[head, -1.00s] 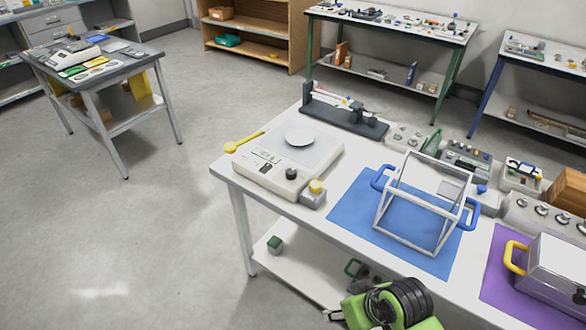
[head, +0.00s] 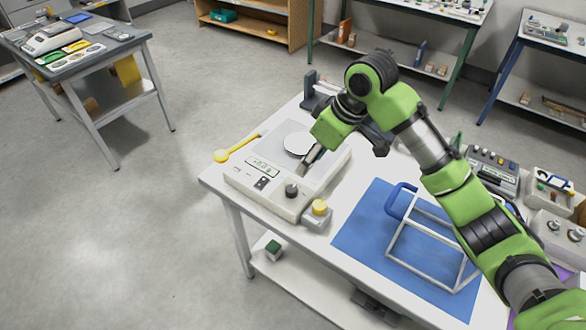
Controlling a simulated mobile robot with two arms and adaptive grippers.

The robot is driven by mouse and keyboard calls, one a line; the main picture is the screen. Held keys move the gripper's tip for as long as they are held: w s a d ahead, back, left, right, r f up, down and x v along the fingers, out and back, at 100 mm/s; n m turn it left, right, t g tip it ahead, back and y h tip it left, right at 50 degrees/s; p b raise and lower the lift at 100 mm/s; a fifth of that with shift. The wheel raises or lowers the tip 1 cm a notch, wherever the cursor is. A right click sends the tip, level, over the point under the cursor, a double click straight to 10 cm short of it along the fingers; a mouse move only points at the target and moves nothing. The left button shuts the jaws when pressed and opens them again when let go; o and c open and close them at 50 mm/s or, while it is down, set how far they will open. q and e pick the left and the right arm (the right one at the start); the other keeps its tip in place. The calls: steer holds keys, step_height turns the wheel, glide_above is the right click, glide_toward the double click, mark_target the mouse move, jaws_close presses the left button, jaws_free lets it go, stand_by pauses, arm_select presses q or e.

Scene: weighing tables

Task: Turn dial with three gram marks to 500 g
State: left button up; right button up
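A white scale (head: 270,201) with a round silver pan (head: 299,144) stands on the near white table. A black round dial (head: 291,190) sits at the right of its front panel, with a small display (head: 262,166) and a dark switch (head: 262,183) to its left. Gram marks are too small to read, so I cannot tell where the dial points. My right gripper (head: 308,162) hangs over the scale, beside the pan and a little behind the dial, apart from the dial. Its fingers look close together, but their opening is unclear. My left gripper is not in view.
A small grey box with a yellow knob (head: 319,207) stands right of the scale. A yellow spoon (head: 222,156) lies at the left. Several instruments line the table's right back.

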steer(key=p, duration=0.1)
glide_toward(292, 189)
steer(key=f, duration=0.2)
steer(key=shift+w+a+f, duration=0.3)
steer(key=shift+a+f, duration=0.35)
steer(key=shift+f, duration=0.2)
steer(key=p+x, duration=0.1)
steer(key=x, duration=0.2)
steer(key=shift+w+f, duration=0.15)
steer(key=shift+f, duration=0.15)
steer(key=shift+a+f, duration=0.15)
steer(key=shift+f, duration=0.1)
steer(key=shift+w+f, duration=0.2)
steer(key=shift+f, duration=0.1)
steer(key=c, duration=1.1)
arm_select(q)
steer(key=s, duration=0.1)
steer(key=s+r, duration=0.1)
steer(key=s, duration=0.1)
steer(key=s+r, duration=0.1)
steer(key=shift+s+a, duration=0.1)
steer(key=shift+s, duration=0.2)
arm_select(e)
steer(key=shift+c, duration=0.2)
